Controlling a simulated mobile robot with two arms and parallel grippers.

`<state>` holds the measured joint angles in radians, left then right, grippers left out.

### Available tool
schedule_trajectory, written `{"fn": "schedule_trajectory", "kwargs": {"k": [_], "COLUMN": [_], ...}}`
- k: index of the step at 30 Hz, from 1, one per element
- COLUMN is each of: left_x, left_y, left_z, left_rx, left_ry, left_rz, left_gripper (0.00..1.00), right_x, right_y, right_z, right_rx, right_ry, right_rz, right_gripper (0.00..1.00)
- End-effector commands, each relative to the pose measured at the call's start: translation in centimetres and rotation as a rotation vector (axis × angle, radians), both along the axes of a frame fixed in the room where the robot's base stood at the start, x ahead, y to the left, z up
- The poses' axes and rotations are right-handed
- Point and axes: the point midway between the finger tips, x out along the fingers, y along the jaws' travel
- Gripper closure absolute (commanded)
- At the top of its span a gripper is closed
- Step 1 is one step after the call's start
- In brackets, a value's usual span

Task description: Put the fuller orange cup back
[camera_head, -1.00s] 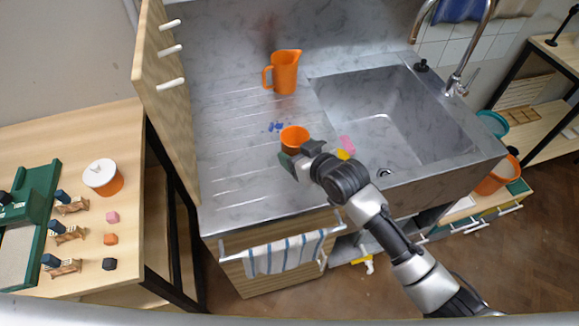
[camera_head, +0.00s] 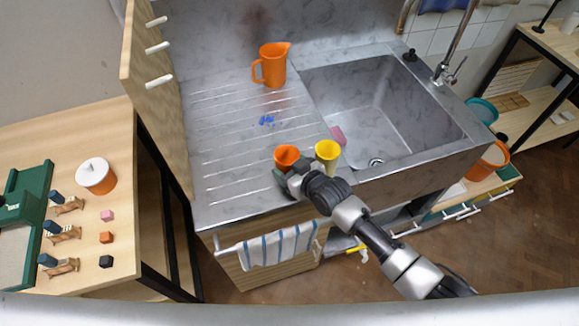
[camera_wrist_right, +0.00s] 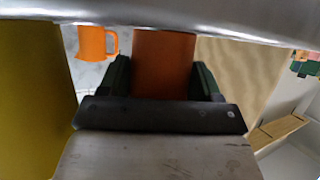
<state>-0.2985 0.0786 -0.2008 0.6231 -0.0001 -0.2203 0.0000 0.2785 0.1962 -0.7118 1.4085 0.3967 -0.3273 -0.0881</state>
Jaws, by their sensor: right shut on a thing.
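An orange cup (camera_head: 287,155) is at the front of the ribbed steel draining board, left of a yellow cup (camera_head: 327,152). My right gripper (camera_head: 281,172) is shut on the orange cup; in the right wrist view the cup (camera_wrist_right: 164,65) sits between the two dark green fingers (camera_wrist_right: 160,85). The yellow cup fills the left edge of the wrist view (camera_wrist_right: 30,90). How full either cup is cannot be told. Whether the orange cup touches the board is hidden by the gripper. My left gripper is not in view.
An orange jug (camera_head: 272,66) stands at the back of the draining board (camera_head: 215,150), near blue specks (camera_head: 266,120). A pink sponge (camera_head: 338,135) lies at the sink's edge. A pegged wooden panel (camera_head: 150,80) bounds the board's left side. A striped towel (camera_head: 278,246) hangs below.

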Motion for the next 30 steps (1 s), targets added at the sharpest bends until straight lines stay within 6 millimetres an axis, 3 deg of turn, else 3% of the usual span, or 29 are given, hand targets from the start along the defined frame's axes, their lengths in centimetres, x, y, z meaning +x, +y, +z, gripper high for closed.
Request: {"fn": "schedule_trajectory", "kwargs": {"k": [1, 2, 6, 17, 30], "left_x": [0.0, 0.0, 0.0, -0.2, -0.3], "left_y": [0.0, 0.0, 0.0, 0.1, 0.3], "left_z": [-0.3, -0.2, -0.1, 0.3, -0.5], "left_rx": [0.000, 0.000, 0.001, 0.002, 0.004], "left_ry": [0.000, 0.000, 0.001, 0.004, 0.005], "left_rz": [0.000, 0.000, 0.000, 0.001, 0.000], "left_gripper": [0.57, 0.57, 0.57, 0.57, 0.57], "right_x": [0.0, 0.0, 0.0, -0.1, -5.9], "right_y": [0.0, 0.0, 0.0, -0.1, -4.7], "right_z": [-0.3, -0.2, -0.2, 0.4, 3.0], "right_rx": [0.000, 0.000, -0.001, 0.000, -0.002], "right_ry": [0.000, 0.000, 0.001, 0.000, 0.001], "right_rz": [0.000, 0.000, 0.000, 0.000, 0.000], "right_gripper": [0.62, 0.31, 0.10, 0.10, 0.10]}}
